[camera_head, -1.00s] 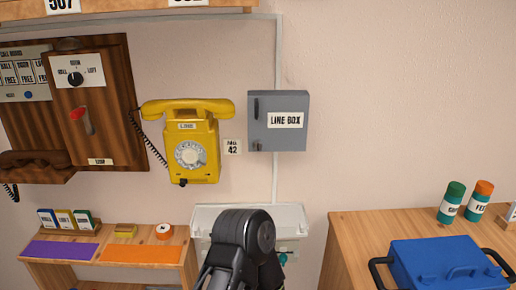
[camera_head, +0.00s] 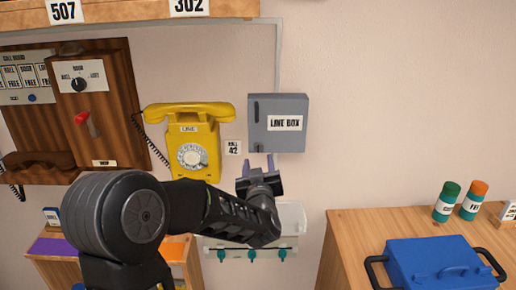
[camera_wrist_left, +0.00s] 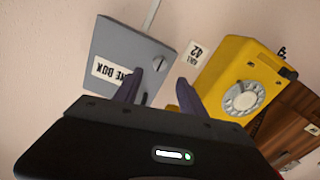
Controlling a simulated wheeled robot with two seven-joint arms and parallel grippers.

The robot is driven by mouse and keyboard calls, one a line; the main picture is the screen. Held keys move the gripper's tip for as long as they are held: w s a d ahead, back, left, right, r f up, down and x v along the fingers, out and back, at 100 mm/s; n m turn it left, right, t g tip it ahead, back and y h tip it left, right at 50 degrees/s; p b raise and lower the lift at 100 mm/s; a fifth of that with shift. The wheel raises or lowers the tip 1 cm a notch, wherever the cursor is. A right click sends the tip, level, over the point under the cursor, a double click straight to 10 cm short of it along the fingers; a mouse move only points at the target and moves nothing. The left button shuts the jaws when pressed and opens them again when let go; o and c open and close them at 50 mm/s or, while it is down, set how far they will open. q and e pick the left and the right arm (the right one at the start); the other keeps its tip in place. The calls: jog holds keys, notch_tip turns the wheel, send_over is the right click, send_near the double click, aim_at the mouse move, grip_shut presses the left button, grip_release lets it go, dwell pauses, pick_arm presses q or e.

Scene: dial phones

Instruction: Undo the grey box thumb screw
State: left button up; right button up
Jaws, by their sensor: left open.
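The grey line box (camera_head: 290,139) hangs on the wall, its door shut, with a white label. In the left wrist view the box (camera_wrist_left: 112,42) appears turned over, and its round slotted thumb screw (camera_wrist_left: 159,63) shows near the edge toward the yellow phone. A dark handle (camera_head: 256,111) is on the door's upper left. My left gripper (camera_head: 259,162) is open and empty, just below the box's lower left corner, fingers pointing up. In the left wrist view the screw shows beyond and between the fingertips (camera_wrist_left: 159,84). My right gripper is out of view.
The yellow dial phone (camera_head: 191,144) hangs close to the left, with a call tag (camera_head: 233,147) between. A pale tray (camera_head: 291,216) with teal knobs is below, partly behind my arm. A wooden counter with a blue case (camera_head: 440,262) stands right. The wall right of the box is bare.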

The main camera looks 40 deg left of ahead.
aim_at(258, 149)
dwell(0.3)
pick_arm(q)
jog(key=p+x, duration=0.2)
jog(key=x, duration=0.6)
jog(key=shift+s, duration=0.1)
jog(key=shift+c, duration=0.3)
grip_shut()
